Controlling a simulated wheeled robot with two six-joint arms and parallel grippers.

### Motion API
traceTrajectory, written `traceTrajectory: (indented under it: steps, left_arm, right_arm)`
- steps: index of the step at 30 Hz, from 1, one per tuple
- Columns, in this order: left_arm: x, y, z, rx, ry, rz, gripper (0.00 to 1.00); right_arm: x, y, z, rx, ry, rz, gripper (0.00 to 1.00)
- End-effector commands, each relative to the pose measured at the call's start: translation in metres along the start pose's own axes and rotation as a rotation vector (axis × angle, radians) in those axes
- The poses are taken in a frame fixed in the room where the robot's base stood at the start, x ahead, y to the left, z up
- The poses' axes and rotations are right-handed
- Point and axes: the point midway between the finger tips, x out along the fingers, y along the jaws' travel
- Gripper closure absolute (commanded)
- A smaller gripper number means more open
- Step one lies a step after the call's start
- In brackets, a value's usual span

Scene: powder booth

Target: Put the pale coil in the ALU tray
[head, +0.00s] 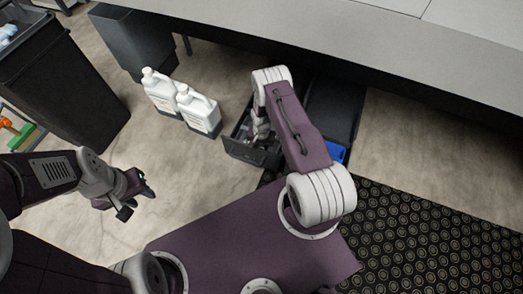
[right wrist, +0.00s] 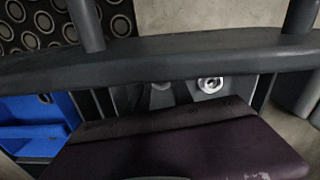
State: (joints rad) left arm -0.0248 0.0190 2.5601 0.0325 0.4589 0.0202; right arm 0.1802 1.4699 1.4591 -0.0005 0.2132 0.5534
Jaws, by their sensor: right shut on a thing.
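My right gripper (head: 259,137) reaches down into an open dark grey bin (head: 250,153) on the floor. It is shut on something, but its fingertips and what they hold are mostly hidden. In the right wrist view a small pale ring (right wrist: 210,85) shows beyond the purple gripper body; I cannot tell whether it is the pale coil. My left gripper (head: 136,203) hangs over bare floor at the left, apart from any object, its jaws looking open. I can make out no ALU label on any tray.
Two white jugs (head: 198,111) stand left of the bin. A blue container (head: 337,152) lies right of my right arm; it also shows in the right wrist view (right wrist: 30,122). The grey bench (head: 390,45) overhangs the back. A patterned black mat (head: 430,235) covers the right floor.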

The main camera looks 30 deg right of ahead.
Motion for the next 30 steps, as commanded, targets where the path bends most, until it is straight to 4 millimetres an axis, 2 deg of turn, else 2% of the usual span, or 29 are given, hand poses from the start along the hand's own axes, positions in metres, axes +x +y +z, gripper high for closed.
traceTrajectory:
  steps: [10,11,12,13,23,26,30]
  left_arm:
    - [0.004,0.000,0.000,0.000,0.000,0.000,0.64]
    - [0.003,0.000,0.000,0.000,0.000,0.000,0.64]
    - [0.002,0.000,0.000,0.000,0.000,0.000,0.64]
    - [0.002,0.000,0.000,0.000,0.000,0.000,0.64]
    - [0.000,0.000,0.000,0.000,0.000,0.000,0.64]
    - [-0.008,0.000,-0.001,0.000,0.000,0.000,0.64]
    - [-0.032,0.001,-0.003,0.000,0.000,0.000,0.64]
  right_arm:
    - [0.005,0.000,0.000,0.000,0.001,-0.001,1.00]
    - [0.003,0.000,-0.001,0.000,0.001,-0.001,0.64]
    - [0.003,0.000,-0.001,0.000,0.001,-0.001,0.53]
    - [0.003,0.000,-0.001,0.000,0.001,-0.001,0.50]
    - [0.001,0.000,-0.001,0.000,0.001,-0.001,0.50]
    - [-0.009,0.000,-0.001,0.000,0.001,-0.001,0.50]
    - [-0.037,0.000,-0.003,-0.001,0.002,-0.001,0.50]
